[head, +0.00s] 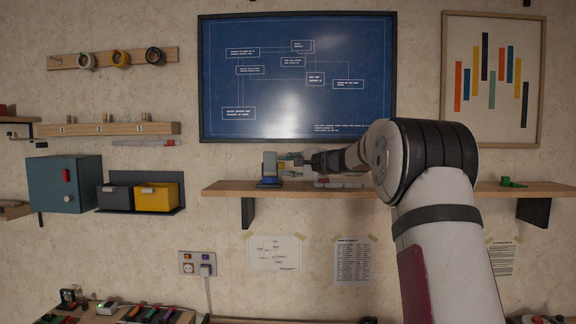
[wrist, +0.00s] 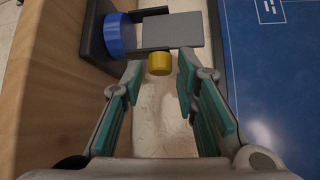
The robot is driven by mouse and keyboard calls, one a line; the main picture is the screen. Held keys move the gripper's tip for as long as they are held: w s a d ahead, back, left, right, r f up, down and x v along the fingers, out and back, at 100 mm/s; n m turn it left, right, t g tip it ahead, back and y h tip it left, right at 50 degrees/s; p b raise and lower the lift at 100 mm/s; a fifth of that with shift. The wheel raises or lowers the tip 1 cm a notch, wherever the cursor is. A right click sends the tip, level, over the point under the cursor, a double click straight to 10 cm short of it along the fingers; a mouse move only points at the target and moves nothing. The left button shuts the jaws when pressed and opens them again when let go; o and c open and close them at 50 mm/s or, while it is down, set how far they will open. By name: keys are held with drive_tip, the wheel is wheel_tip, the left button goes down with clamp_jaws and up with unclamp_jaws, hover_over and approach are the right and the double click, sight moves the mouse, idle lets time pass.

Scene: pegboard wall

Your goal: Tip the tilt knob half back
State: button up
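A small device stands on the wooden shelf, left of my arm in the head view. It has a grey plate (wrist: 170,30), a dark bracket (wrist: 97,40) and a round blue part (wrist: 119,34). A yellow cylindrical knob (wrist: 159,63) sticks out from its near side; I take it for the tilt knob. In the head view the device (head: 269,168) is small and the knob is not clear. My gripper (wrist: 160,80) is open and empty, with teal-padded fingers. The knob lies between the fingertip lines, with a gap on both sides. I cannot tell whether the tips reach around it.
The shelf (head: 530,189) runs below the gripper and shows as a wooden edge (wrist: 40,80) at left in the wrist view. The blue poster (head: 297,80) is on the wall above. A green item (head: 511,182) sits on the shelf's right part.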

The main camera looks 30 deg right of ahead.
drive_tip(key=shift+w, duration=0.4)
drive_tip(key=shift+c, duration=0.3)
clamp_jaws()
